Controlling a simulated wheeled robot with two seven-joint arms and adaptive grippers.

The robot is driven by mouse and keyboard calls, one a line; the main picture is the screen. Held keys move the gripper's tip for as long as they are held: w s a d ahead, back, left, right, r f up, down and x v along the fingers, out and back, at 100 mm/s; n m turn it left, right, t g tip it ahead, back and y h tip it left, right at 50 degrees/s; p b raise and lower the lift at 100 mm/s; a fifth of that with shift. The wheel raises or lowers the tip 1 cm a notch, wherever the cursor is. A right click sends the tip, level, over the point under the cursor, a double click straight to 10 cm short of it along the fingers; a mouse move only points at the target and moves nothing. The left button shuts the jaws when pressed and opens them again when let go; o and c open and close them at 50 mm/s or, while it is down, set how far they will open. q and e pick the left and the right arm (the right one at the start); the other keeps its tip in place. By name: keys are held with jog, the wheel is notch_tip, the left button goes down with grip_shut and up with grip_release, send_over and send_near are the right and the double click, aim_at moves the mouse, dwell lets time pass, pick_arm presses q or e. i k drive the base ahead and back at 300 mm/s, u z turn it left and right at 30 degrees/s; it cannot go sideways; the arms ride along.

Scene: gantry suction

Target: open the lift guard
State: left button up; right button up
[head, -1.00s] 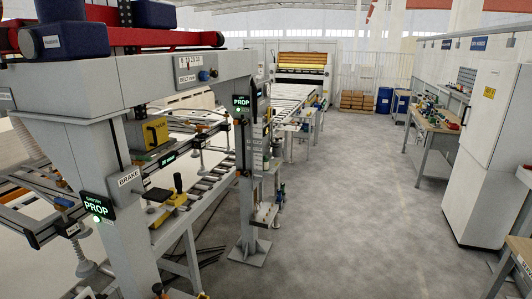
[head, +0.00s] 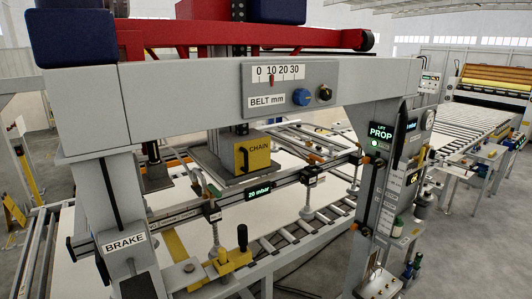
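A yellow cover labelled CHAIN (head: 258,154) with a dark handle sits on the front of the grey lift housing under the gantry beam (head: 160,92). It looks like the lift guard, but no label reads "guard". It looks upright and flat against the housing, and I see no gap around it. A sign reading LIFT PROP (head: 380,136) with a green light is on the right column. Neither of my grippers can be made out in the head view.
The left column carries a BRAKE label (head: 125,244). A bar with suction cups (head: 306,210) and a 20 mbar display (head: 264,193) hangs below the beam over white panels. A yellow clamp with a black knob (head: 242,236) is in front. Grey floor shows at the lower right.

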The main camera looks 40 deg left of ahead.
aim_at(254, 155)
jog(key=u, duration=0.6)
jog(key=i, duration=1.9)
jog(key=u, duration=0.95)
